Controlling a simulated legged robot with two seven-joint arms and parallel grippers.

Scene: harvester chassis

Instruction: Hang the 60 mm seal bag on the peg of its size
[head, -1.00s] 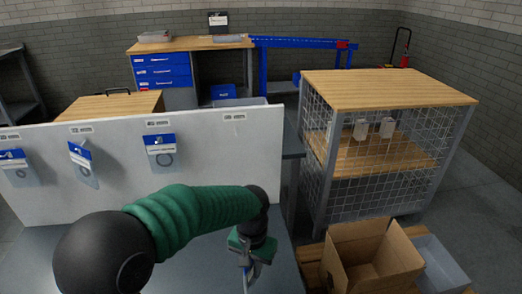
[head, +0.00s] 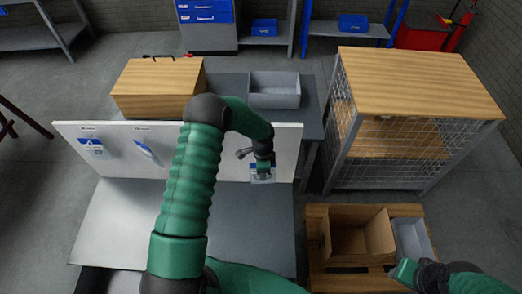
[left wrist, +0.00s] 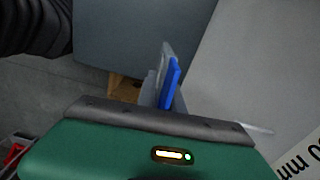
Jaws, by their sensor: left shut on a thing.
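My left gripper (head: 263,164) is in front of the right part of the white pegboard (head: 225,165), shut on a seal bag (head: 262,176) with a blue header. The bag hangs below the fingers; its size print is unreadable. In the left wrist view the blue header (left wrist: 171,84) shows edge-on beyond the green gripper body. A label (left wrist: 300,160) at the lower right there is cut off and reads "0 mm". Two other bags (head: 91,147) (head: 148,151) hang on the board's left part. My arm hides the board's middle. My right gripper (head: 404,271) is at the lower right; its fingers are unclear.
The grey table (head: 120,220) before the board is clear. An open cardboard box (head: 357,240) and a grey bin (head: 410,238) stand at the lower right. A mesh cage with a wooden top (head: 420,82) is right of the board. A grey tray (head: 275,92) stands behind it.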

